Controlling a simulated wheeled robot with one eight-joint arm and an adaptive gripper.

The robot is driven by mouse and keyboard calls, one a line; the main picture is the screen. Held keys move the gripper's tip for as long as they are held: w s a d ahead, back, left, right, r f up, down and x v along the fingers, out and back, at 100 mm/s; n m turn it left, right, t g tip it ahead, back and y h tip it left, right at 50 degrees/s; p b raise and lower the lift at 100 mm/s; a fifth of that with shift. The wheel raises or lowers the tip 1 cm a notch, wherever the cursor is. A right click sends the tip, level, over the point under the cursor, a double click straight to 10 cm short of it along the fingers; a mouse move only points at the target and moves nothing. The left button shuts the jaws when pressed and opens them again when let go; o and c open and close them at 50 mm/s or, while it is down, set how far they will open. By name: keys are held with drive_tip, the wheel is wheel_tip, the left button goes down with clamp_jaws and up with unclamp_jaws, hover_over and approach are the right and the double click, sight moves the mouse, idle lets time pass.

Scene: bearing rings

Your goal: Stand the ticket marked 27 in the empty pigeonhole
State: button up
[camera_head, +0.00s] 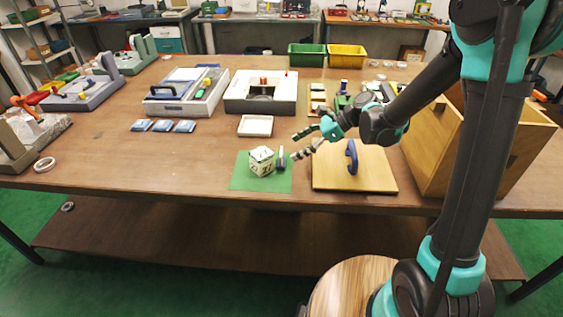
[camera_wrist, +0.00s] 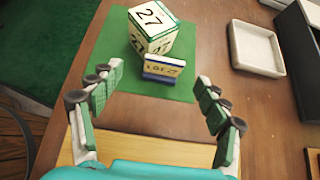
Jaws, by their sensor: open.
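A white and green cube (camera_head: 262,160) marked 27 stands on a green mat (camera_head: 245,182); it also shows in the wrist view (camera_wrist: 152,30). A small blue-edged block (camera_head: 281,158) stands close beside it. In the wrist view this block (camera_wrist: 163,69) carries small lettering on a pale face, hard to read. I cannot make out a separate ticket or an empty pigeonhole for certain. My gripper (camera_head: 300,145) is open and empty, right of the mat and above the wooden board. In the wrist view its fingers (camera_wrist: 158,80) spread on both sides of the block, short of it.
A wooden board (camera_head: 330,179) with a blue handle (camera_head: 352,158) lies right of the mat. A wooden box (camera_head: 432,150) stands behind my arm. A white tray (camera_head: 255,126) lies behind the mat.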

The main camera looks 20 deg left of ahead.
sight(285, 161)
drive_tip(key=shift+w+x, duration=0.2)
drive_tip(key=shift+x, duration=1.15)
drive_tip(key=shift+w+x, duration=0.15)
drive_tip(key=shift+x, duration=1.15)
drive_tip(key=shift+a, duration=0.15)
drive_tip(key=shift+c, duration=0.6)
drive_tip(key=c, duration=1.3)
drive_tip(key=shift+o, duration=0.2)
drive_tip(key=shift+r, duration=0.2)
